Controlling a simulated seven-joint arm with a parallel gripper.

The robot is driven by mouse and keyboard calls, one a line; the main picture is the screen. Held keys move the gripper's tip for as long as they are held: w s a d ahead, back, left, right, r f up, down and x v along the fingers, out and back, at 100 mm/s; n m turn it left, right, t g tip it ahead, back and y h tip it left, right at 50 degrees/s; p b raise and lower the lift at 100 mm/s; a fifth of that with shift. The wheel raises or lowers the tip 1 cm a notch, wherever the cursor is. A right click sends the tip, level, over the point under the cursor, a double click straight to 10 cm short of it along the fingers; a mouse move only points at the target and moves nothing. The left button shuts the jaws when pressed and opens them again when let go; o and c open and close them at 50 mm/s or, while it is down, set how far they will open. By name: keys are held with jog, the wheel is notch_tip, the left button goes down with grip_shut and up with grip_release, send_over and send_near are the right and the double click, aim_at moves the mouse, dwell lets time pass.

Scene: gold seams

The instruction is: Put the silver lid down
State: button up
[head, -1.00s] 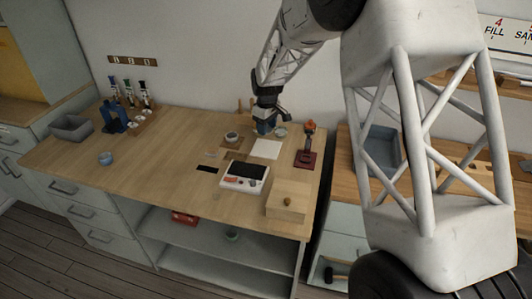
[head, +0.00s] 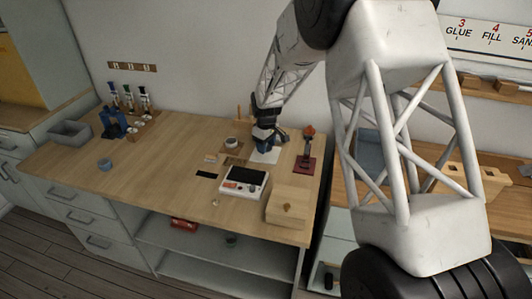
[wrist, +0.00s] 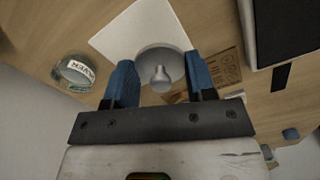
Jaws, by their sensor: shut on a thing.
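The silver lid (wrist: 150,57) is a round grey disc with a pale knob in the wrist view. My gripper (wrist: 161,68) has its two blue fingers on either side of the lid and is shut on it. The lid is over a white square sheet (wrist: 112,38); whether it touches the sheet cannot be told. In the head view my gripper (head: 264,148) is low above the white sheet (head: 262,157), and the lid cannot be made out there.
A glass jar with a label (wrist: 75,72) stands beside the sheet. A small cup (head: 232,142) is left of the gripper. A device with a dark screen (head: 243,181) and a wooden box (head: 287,205) are in front. A dark red stand (head: 306,165) is at right. The left-middle tabletop is mostly clear.

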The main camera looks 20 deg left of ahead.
aim_at(266, 158)
jog(key=shift+f, duration=0.1)
jog(key=shift+f, duration=1.8)
jog(key=shift+f, duration=0.1)
jog(key=o, duration=0.9)
notch_tip(266, 158, up, 12)
jog(key=shift+r, duration=0.15)
jog(key=shift+d, duration=0.1)
